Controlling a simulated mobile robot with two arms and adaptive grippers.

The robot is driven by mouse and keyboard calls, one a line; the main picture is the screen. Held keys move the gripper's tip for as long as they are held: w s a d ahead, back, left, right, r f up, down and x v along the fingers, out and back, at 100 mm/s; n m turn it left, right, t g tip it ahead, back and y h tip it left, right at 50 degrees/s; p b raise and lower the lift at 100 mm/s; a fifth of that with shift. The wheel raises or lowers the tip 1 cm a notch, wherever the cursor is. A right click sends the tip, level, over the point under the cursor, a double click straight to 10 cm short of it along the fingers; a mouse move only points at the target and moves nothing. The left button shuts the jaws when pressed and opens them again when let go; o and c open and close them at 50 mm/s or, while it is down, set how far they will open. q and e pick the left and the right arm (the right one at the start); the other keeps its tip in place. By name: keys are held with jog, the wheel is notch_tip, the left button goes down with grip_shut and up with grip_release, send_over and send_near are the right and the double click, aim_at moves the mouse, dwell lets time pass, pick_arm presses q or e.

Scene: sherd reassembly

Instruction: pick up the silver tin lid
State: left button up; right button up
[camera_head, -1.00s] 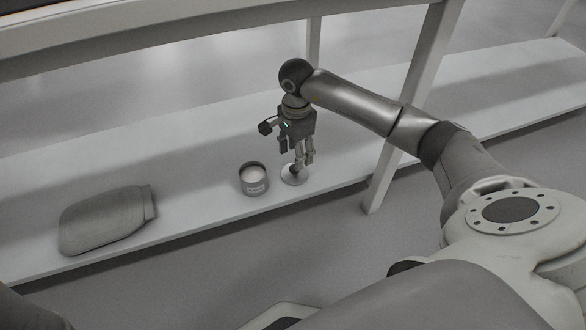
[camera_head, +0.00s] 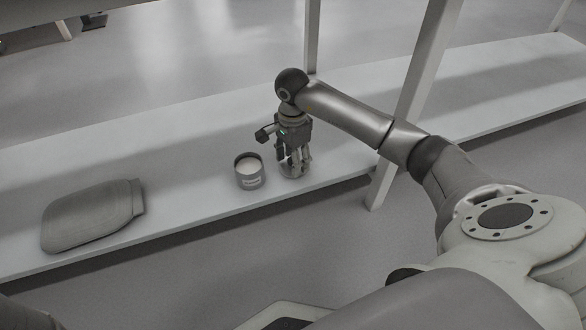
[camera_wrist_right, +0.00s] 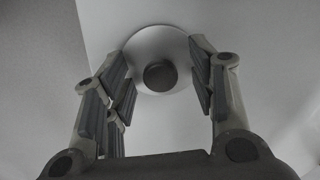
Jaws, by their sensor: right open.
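The silver tin lid (camera_wrist_right: 160,74) is a round pale metal disc with a dark round knob at its centre, lying on the white shelf. In the right wrist view it sits at the top middle. My right gripper (camera_head: 294,172) points down over the lid. It is open, with fingers on both sides of the knob and a gap to the knob on each side. In the head view the fingers mostly cover the lid, and I cannot tell whether they touch it. My left gripper is not in view.
A grey tin with pale contents (camera_head: 249,172) stands on the shelf (camera_head: 190,205), close left of my right gripper. A grey bag-like object (camera_head: 92,215) lies farther left. The shelf's front edge is near the lid. A white post (camera_head: 408,115) stands to the right.

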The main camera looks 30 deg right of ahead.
jog(key=shift+r, duration=0.1)
jog(key=c, duration=1)
jog(key=shift+r, duration=0.1)
jog(key=shift+c, duration=0.2)
